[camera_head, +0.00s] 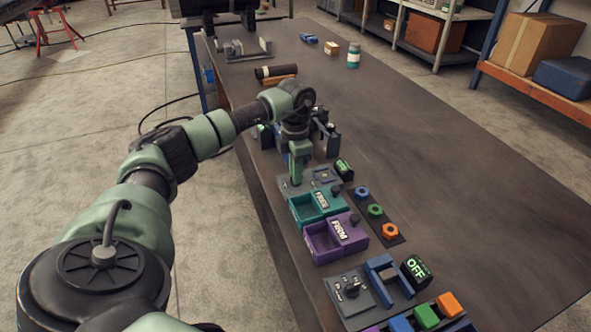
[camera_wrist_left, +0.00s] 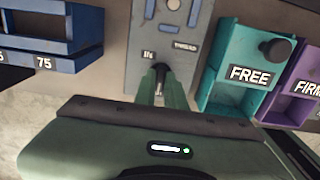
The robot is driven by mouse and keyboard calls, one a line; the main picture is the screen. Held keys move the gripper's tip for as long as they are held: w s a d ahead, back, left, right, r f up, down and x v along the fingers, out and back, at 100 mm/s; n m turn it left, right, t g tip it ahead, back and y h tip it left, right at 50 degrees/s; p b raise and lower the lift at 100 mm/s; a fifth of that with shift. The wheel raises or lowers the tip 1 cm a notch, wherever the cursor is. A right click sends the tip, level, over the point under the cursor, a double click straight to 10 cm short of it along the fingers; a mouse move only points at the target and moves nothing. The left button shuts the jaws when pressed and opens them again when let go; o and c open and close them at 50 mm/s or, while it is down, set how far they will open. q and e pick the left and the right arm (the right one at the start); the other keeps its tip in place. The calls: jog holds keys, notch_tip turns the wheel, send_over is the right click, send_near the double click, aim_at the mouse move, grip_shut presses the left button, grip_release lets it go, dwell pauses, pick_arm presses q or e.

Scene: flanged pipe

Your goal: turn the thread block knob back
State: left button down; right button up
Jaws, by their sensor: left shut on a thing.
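The thread block is a grey panel on the bench, seen in the head view (camera_head: 322,174) beyond the teal bin. In the left wrist view the panel (camera_wrist_left: 150,30) carries the labels "IN" and "THREAD". Its dark knob (camera_wrist_left: 161,70) stands between my left fingertips, and most of it is hidden by them. My left gripper (camera_head: 297,178) points down at the panel. In the left wrist view its green fingers (camera_wrist_left: 162,82) are shut on the knob. The knob's exact angle cannot be read. My right gripper is in neither view.
A teal "FREE" bin (camera_head: 303,209) and a purple "FIRM" bin (camera_head: 320,243) stand beside the panel. A black block with green lettering (camera_head: 343,168) is close to it. Blue bins (camera_wrist_left: 45,45) lie on its other side. The bench's right half is clear (camera_head: 450,150).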

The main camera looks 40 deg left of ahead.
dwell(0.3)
pick_arm(q)
jog(key=c, duration=1.5)
grip_release()
notch_tip(320, 180, up, 8)
jog(key=shift+f+b, duration=0.1)
jog(key=shift+b, duration=0.55)
